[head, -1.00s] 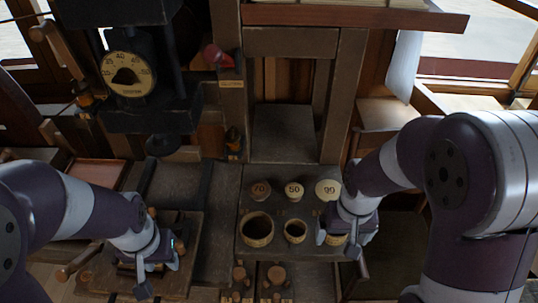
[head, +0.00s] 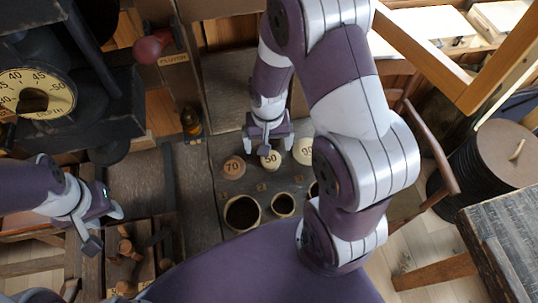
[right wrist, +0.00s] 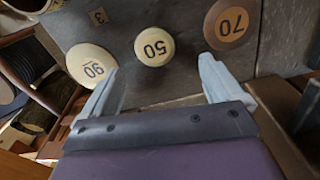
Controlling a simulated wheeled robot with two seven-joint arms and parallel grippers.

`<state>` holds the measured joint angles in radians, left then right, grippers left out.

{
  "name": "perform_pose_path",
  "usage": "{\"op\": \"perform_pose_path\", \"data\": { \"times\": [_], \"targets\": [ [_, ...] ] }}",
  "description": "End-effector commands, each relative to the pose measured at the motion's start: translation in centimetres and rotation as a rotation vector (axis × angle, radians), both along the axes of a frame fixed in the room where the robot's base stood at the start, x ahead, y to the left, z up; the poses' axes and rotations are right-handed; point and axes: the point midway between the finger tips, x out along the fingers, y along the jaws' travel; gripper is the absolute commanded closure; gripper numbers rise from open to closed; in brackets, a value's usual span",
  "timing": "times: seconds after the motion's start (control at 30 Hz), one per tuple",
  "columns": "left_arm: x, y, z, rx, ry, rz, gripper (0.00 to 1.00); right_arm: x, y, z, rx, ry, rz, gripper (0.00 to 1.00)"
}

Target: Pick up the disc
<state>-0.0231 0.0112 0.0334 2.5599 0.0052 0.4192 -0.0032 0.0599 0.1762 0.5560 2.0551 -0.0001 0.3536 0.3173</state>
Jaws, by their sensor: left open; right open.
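Three round numbered discs lie in a row on a dark wooden board (head: 225,190). My left gripper (head: 104,228) is open and empty at the left.
Round wells with pale rims, a large one (head: 242,213) and a smaller one (head: 283,206), lie on the near side of the discs; my right arm partly hides a third. A dial (head: 38,92) stands at left.

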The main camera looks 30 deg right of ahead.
Motion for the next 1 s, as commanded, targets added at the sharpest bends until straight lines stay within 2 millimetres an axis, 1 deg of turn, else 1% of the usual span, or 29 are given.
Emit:
{"op": "perform_pose_path", "data": {
  "times": [0.17, 0.2, 0.3, 1.0],
  "targets": [
    [0.0, 0.0, 1.3, 0.0, -0.001, 0.0, 0.57, -0.8, -0.3, -2.9, 0.001, 0.008, 0.0, 0.06],
    [0.0, 0.0, 1.2, 0.0, -0.001, 0.0, 0.57, -0.6, -0.3, -3.8, 0.001, 0.006, 0.001, 0.06],
    [0.0, 0.0, 1.3, 0.0, 0.0, 0.0, 0.57, -0.6, -0.3, -4.9, 0.001, 0.003, 0.001, 0.06],
    [0.0, 0.0, 1.0, 0.0, 0.0, 0.0, 0.57, -0.5, -0.3, -5.6, 0.001, 0.0, 0.001, 0.06]
  ]
}}
